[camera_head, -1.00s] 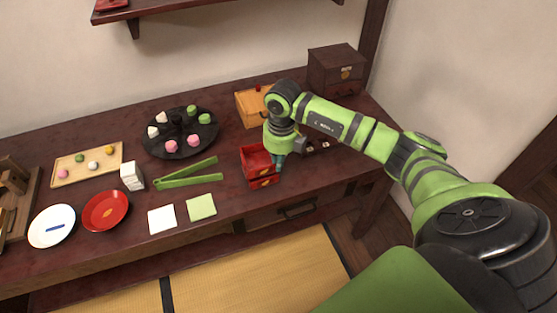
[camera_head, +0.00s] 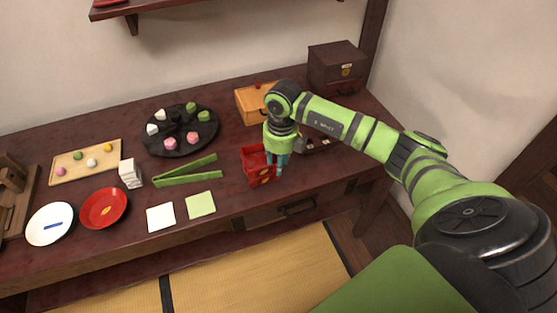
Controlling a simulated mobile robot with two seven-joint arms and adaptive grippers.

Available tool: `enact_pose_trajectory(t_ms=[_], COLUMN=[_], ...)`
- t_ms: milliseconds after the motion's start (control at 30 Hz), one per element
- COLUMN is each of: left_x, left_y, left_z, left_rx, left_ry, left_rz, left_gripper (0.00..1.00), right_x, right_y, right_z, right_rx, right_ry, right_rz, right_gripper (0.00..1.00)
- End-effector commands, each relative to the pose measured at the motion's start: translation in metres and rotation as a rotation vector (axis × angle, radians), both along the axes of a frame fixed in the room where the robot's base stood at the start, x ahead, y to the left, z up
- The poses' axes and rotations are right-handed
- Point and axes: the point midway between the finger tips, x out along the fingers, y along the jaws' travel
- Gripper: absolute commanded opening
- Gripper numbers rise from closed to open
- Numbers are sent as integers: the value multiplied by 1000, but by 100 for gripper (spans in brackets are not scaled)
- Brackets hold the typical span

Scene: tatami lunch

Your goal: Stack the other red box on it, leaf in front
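Red boxes (camera_head: 255,174) stand at the front right of the table, with an open top and a gold leaf mark on the face towards me. They form one red block, and I cannot tell clearly where one box ends and another begins. My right gripper (camera_head: 277,167) points down at the block's right side. Its two teal fingers show slightly apart, close to the right wall, and hide part of that side. Whether they still touch the wall is too small to tell. My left gripper is out of view.
Green tongs (camera_head: 187,180) lie left of the red boxes. An orange box (camera_head: 252,106) stands behind, and a dark chest (camera_head: 336,68) at the back right. A black sweets tray (camera_head: 180,147), red plate (camera_head: 89,212) and white plate (camera_head: 40,235) are further left.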

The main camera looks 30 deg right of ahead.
Motion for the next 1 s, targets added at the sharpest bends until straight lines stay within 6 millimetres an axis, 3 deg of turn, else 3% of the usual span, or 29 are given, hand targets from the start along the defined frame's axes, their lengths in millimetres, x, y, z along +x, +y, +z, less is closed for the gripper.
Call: enact_pose_trajectory(t_ms=[133,267,700,1000], left_x=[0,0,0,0], left_y=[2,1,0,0], left_z=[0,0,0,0], left_rx=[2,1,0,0], left_ry=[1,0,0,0], left_rz=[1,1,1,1], left_gripper=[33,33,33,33], right_x=[0,0,-5,-7], right_y=[0,-1,-2,-2], right_z=[4,20,106,120], right_rx=[0,-2,0,0], right_ry=[-1,-4,-3,1], right_rz=[0,1,0,0], right_gripper=[35,35,35,35])
